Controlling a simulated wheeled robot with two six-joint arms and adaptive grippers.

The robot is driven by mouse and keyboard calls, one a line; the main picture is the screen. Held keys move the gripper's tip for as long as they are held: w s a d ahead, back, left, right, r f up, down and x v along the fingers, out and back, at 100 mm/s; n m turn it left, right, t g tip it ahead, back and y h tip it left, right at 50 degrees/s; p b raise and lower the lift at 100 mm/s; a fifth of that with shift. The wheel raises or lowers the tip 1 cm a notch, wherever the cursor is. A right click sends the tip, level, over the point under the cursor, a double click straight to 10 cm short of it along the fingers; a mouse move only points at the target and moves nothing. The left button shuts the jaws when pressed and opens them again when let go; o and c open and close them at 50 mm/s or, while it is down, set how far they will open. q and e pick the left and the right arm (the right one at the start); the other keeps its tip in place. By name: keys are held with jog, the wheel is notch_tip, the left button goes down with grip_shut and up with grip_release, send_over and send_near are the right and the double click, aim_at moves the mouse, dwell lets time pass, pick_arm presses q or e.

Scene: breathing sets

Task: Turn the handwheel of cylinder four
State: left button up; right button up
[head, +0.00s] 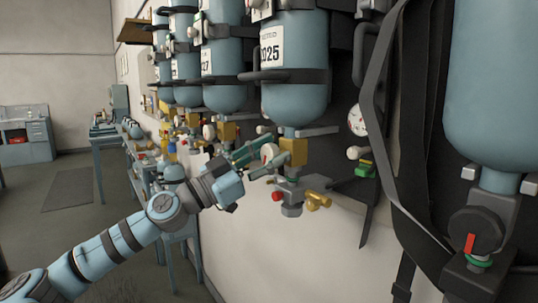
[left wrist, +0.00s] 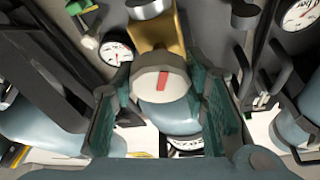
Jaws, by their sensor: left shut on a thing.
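My left gripper (head: 272,154) reaches in from the left and is shut on a pale round handwheel (head: 268,152). The handwheel sits on the brass valve (head: 294,151) under a blue cylinder (head: 293,85) with a partly hidden label ending in "025". In the left wrist view the handwheel (left wrist: 160,82) with a red mark on its face lies between the two green finger pads of the left gripper (left wrist: 162,100). I cannot read a cylinder number. My right gripper is not in view.
More blue cylinders (head: 222,68) hang in a row farther back. A large cylinder (head: 497,80) with a dark, red-marked knob (head: 475,231) and black straps (head: 425,120) are close at right. A gauge (head: 356,120) and brass fitting (head: 318,200) are nearby. Floor at left is open.

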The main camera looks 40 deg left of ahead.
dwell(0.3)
pick_arm(q)
jog(key=o, duration=1.1)
jog(key=shift+o, duration=0.3)
jog(key=shift+w, duration=0.15)
